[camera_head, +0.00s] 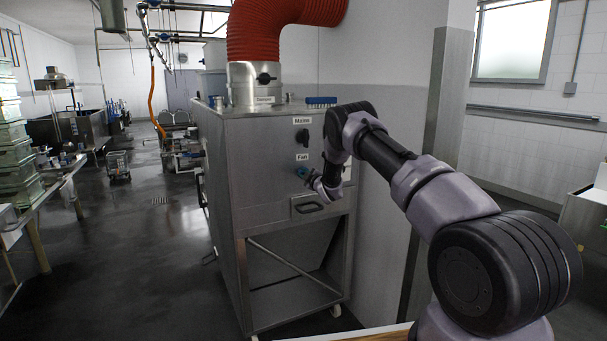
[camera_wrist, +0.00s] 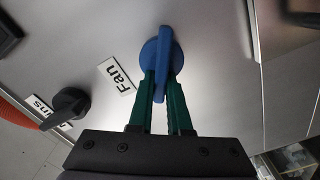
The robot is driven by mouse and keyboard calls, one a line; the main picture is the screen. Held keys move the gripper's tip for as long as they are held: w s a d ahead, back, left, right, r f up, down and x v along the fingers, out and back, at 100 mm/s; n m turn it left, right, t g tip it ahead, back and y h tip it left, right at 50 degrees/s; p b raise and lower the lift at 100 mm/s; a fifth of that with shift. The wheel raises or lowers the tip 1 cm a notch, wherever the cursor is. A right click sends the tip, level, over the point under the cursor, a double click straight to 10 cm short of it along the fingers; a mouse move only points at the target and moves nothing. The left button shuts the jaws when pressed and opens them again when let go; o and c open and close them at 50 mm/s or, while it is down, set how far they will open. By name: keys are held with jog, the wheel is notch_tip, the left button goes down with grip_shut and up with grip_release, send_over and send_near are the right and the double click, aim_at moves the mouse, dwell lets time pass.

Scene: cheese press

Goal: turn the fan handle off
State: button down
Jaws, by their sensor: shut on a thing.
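The blue fan handle (camera_wrist: 162,60) is a round knob with a long grip bar, set on the steel front of the machine beside the "Fan" label (camera_wrist: 117,77). In the head view the fan handle (camera_head: 302,172) shows as a small blue spot below the "Fan" label (camera_head: 303,157). My gripper (camera_wrist: 162,82) has its green fingers shut on the bar of the fan handle, one on each side. In the head view my gripper (camera_head: 311,177) is at the machine front, partly hidden by my wrist.
The black Mains knob (camera_head: 302,137) sits above the fan handle and also shows in the wrist view (camera_wrist: 70,104). A drawer-like recessed pull (camera_head: 310,208) lies below. A red hose (camera_head: 262,35) rises from the machine top, where a blue brush (camera_head: 321,100) lies.

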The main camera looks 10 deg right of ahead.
jog(key=n, duration=0.3)
jog(key=f+n, duration=0.1)
jog(key=n, duration=0.2)
jog(key=shift+s+a+f, duration=0.1)
jog(key=shift+a+f, duration=0.05)
jog(key=shift+a, duration=0.05)
jog(key=shift+n, duration=0.3)
jog(key=c, duration=0.9)
grip_release()
jog(key=shift+o, duration=0.2)
jog(key=v, duration=1)
jog(key=shift+s+d, duration=0.15)
jog(key=shift+s, duration=0.25)
